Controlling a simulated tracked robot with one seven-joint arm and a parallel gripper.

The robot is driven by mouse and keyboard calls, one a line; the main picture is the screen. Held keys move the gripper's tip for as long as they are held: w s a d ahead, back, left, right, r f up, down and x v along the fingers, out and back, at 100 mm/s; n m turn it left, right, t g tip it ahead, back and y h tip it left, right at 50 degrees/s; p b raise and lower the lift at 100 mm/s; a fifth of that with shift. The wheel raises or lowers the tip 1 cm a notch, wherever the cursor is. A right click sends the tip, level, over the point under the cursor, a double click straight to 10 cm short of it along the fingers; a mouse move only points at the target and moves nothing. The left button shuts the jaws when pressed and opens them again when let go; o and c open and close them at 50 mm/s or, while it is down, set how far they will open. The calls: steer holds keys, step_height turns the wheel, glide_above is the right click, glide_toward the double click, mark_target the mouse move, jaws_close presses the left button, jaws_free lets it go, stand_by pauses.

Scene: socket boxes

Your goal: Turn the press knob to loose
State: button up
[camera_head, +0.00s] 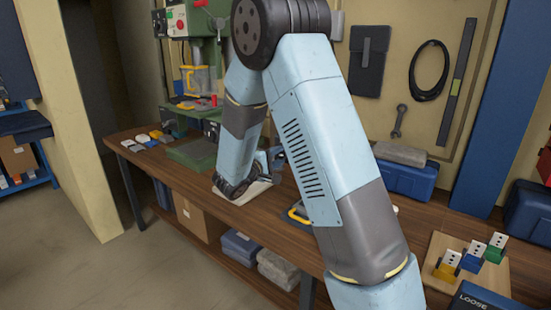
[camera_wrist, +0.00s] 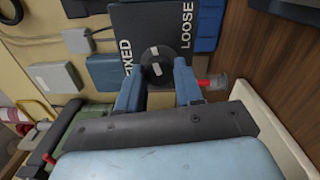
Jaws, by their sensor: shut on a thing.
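The press knob (camera_wrist: 157,62) is a dark round knob with white marks on its face, in the wrist view. It sits in front of a dark panel (camera_wrist: 150,22) lettered FIXED on the left and LOOSE on the right. My gripper (camera_wrist: 158,84) has one blue finger on each side of the knob and is shut on it. I cannot tell which word the white marks point to. In the head view my arm ends low over the bench and hides most of this spot.
The green press (camera_head: 205,55) stands at the bench's back left. A red-capped clear item (camera_wrist: 210,88) is just right of my fingers.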

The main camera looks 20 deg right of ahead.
steer(key=m, duration=0.5)
steer(key=shift+s+d+f+m, duration=0.15)
steer(key=shift+f+m, duration=0.05)
steer(key=shift+m, duration=2.1)
steer(key=o, duration=1)
steer(key=shift+r, duration=0.1)
steer(key=shift+o, duration=0.2)
steer(key=shift+a, duration=0.2)
steer(key=v, duration=1.3)
steer(key=shift+a, duration=0.25)
steer(key=shift+s, duration=0.15)
